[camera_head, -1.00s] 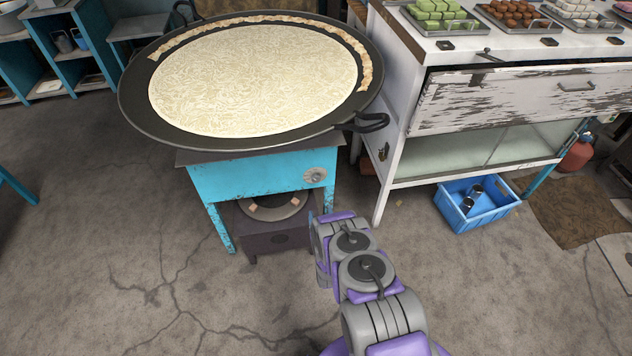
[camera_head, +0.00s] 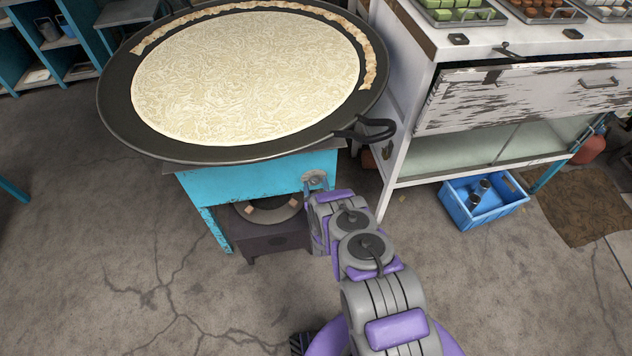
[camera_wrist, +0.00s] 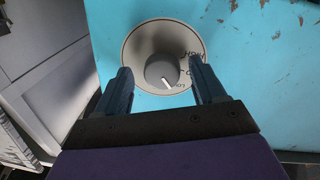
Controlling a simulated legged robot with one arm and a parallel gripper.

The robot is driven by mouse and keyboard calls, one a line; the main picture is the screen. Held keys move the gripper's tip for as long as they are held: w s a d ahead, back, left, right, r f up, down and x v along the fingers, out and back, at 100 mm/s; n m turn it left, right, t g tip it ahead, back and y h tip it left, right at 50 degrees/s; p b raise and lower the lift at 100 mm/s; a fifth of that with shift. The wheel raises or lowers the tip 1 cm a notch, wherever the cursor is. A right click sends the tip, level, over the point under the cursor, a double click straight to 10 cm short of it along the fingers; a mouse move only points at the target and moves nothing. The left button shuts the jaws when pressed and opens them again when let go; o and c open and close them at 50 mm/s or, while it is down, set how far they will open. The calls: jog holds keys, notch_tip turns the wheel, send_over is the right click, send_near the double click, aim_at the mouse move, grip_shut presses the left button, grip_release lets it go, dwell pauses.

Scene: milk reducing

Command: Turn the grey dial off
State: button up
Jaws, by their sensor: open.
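The grey dial (camera_wrist: 163,70) sits on a round pale plate on the blue front of the stove. Its white mark points down and slightly right in the wrist view. Some lettering shows on the plate's right side, partly hidden by a finger. My gripper (camera_wrist: 160,85) is open, with one finger on each side of the dial and visible gaps between them and the knob. In the head view the dial plate (camera_head: 315,179) shows just beyond the end of my arm. The fingers are hard to make out there.
A wide black pan (camera_head: 120,115) with a pale flat sheet of food rests on the blue stove (camera_head: 240,180). Its handle (camera_head: 368,130) juts out above and right of the dial. A white cabinet (camera_head: 400,110) and a blue crate (camera_head: 490,217) stand to the right.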

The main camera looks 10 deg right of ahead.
jog(key=shift+a, duration=0.2)
jog(key=shift+a, duration=0.1)
jog(key=shift+c, duration=1.3)
jog(key=shift+s+d, duration=0.1)
jog(key=shift+d, duration=0.1)
jog(key=c, duration=0.8)
jog(key=m, duration=0.3)
jog(key=shift+m+p, duration=0.3)
jog(key=shift+m+g, duration=0.3)
jog(key=shift+m, duration=1.7)
